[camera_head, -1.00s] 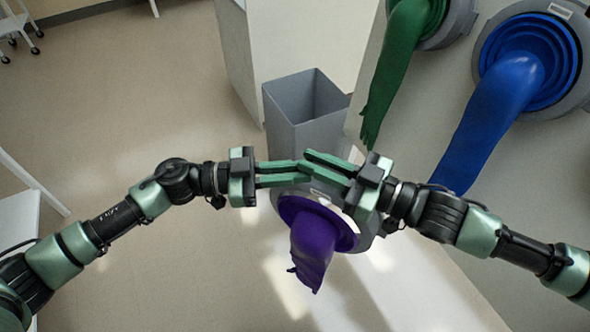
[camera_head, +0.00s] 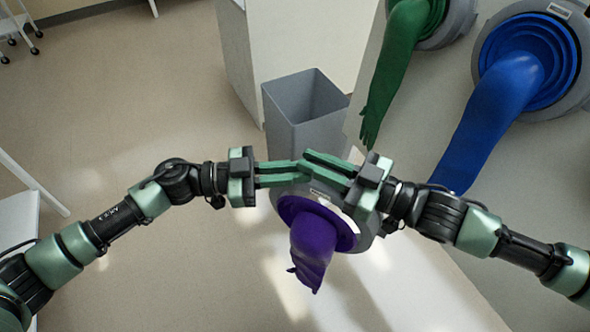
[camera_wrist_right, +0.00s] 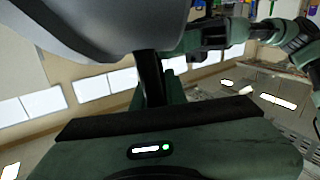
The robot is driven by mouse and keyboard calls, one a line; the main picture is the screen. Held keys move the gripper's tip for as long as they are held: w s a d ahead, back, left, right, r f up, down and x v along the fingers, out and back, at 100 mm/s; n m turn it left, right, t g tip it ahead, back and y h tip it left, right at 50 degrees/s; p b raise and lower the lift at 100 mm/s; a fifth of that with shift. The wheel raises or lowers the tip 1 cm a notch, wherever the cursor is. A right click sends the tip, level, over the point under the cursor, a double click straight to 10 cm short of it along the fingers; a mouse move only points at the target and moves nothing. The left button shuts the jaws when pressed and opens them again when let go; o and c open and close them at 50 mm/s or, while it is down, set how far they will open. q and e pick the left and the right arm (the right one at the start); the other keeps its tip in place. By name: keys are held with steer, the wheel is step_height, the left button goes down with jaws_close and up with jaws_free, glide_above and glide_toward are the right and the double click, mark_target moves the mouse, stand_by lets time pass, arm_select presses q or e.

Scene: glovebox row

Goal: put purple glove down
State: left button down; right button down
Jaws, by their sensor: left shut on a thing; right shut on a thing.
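The purple glove (camera_head: 314,243) hangs from a round grey ring (camera_head: 362,238) in the middle of the head view, its fingers pointing down. My left gripper (camera_head: 300,172) and my right gripper (camera_head: 312,163) meet at the ring's upper edge, both shut on it. The ring is held in the air above the floor. In the right wrist view the grey ring (camera_wrist_right: 110,30) fills the top left, close to my right gripper. The fingers partly hide the ring's top edge.
A grey open bin (camera_head: 300,125) stands on the floor behind my grippers, beside a white cabinet (camera_head: 240,60). A green glove (camera_head: 395,70) and a blue glove (camera_head: 490,120) hang from ports in the panel at right. A white cart (camera_head: 18,25) stands far left.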

steer(key=shift+r, duration=0.15)
steer(key=c, duration=1.4)
jaws_free()
steer(key=shift+o, duration=0.2)
